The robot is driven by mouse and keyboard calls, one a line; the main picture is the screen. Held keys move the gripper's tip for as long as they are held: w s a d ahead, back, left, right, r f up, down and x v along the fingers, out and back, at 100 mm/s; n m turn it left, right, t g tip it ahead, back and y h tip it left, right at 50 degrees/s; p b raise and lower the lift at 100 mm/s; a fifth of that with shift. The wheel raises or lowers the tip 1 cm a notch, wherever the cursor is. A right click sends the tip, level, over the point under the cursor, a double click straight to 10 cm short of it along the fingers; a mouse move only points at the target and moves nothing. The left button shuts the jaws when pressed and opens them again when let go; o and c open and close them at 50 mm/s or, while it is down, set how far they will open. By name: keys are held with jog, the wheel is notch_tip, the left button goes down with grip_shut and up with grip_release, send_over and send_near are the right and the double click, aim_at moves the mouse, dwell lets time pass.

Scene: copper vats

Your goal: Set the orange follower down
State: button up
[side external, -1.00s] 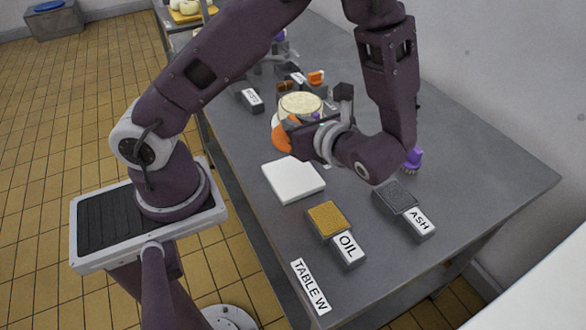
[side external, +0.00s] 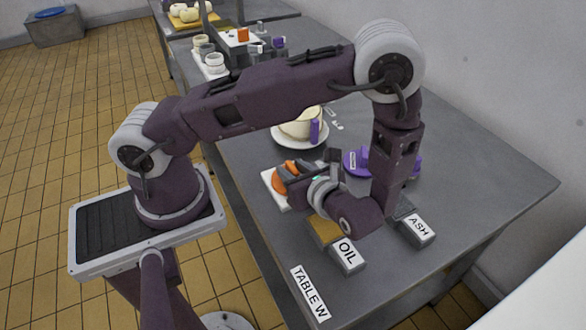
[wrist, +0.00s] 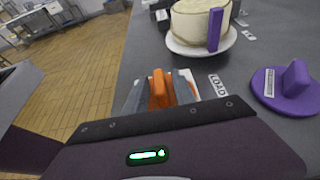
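The orange follower (side external: 281,184) is a round orange disc with an upright handle (wrist: 158,88). My gripper (side external: 290,172) has its fingers on both sides of that handle. In the side view the disc is at the white square pad (side external: 268,178) and covers much of it. I cannot tell whether the disc touches the pad or hangs just above it. My gripper hides part of the disc, and my wrist hides much of the pad.
A cream-coloured round vessel (wrist: 200,20) with a purple bar (wrist: 215,30) stands on a white plate behind. A purple follower (wrist: 285,90) lies to the right. The OIL block (side external: 347,254) and ASH block (side external: 417,231) are close in front. The table's right side is clear.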

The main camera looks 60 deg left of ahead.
jog(key=shift+r, duration=0.2)
jog(key=v, duration=1.1)
jog(key=shift+d+r, duration=0.1)
jog(key=shift+d, duration=0.3)
jog(key=s+a+r+n+t+h, duration=0.1)
jog(key=s+r+n+t+h, duration=0.1)
jog(key=s+r+n+h, duration=0.3)
jog(key=s+a+r+n+t+h, duration=0.2)
jog(key=s+r+n+h, duration=0.3)
jog(key=r+n, duration=0.8)
jog(key=r+t+h, duration=0.1)
jog(key=h, duration=0.2)
jog(key=shift+s+a+t, duration=0.15)
jog(key=shift+a+t, duration=0.15)
